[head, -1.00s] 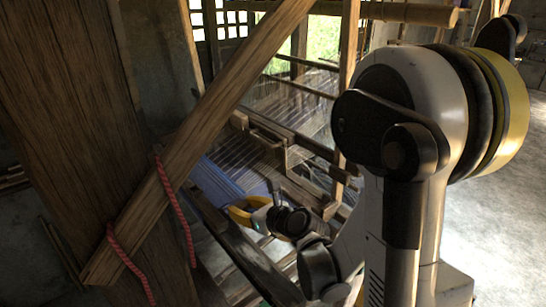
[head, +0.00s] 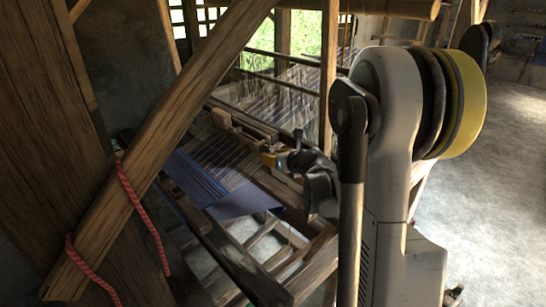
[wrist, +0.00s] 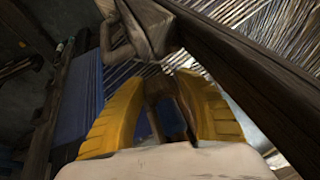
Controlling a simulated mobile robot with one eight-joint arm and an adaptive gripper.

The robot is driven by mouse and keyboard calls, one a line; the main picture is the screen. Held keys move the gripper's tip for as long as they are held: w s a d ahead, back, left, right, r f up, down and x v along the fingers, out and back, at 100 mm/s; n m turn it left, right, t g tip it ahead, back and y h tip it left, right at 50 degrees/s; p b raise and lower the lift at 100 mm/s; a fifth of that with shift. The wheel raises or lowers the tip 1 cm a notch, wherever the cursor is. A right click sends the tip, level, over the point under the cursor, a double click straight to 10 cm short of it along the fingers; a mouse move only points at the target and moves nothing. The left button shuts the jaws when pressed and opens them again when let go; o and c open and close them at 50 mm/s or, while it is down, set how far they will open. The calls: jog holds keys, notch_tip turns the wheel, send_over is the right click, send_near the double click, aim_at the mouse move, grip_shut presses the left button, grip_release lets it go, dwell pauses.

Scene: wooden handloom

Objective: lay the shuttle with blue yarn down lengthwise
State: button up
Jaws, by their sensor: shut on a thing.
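My gripper (wrist: 163,88) has its yellow fingers closed around a dark brown wooden piece (wrist: 170,104), which appears to be the shuttle. A patch of dark blue beside it between the fingers may be its yarn, but I cannot tell for sure. The fingers hide much of the shuttle, and its tilt is unclear. In the head view my gripper (head: 268,160) is small, above the loom's right side near the warp threads, and the shuttle cannot be made out there.
Blue woven cloth (head: 195,173) lies at the loom's front, left of my gripper. A dark wooden beam (wrist: 235,75) crosses close by on the right. A thick diagonal post (head: 165,150) with red rope (head: 140,205) stands at the near left. Stone floor (head: 480,210) is open at right.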

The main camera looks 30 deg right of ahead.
aim_at(273, 183)
notch_tip(273, 183, down, 8)
jog(key=b, duration=0.6)
jog(key=shift+a+f, duration=0.1)
jog(key=shift+a, duration=0.05)
jog(key=o, duration=1.1)
jog(key=shift+o, duration=0.2)
jog(key=shift+s+a+r+p, duration=0.1)
jog(key=shift+s+r+p, duration=0.3)
jog(key=shift+s+r, duration=0.3)
jog(key=shift+s+a+r+p, duration=0.1)
jog(key=shift+s+r+p, duration=0.35)
jog(key=shift+s, duration=0.35)
jog(key=shift+s+r+p, duration=0.2)
jog(key=shift+r+p, duration=0.05)
jog(key=shift+p, duration=0.05)
jog(key=shift+d, duration=0.1)
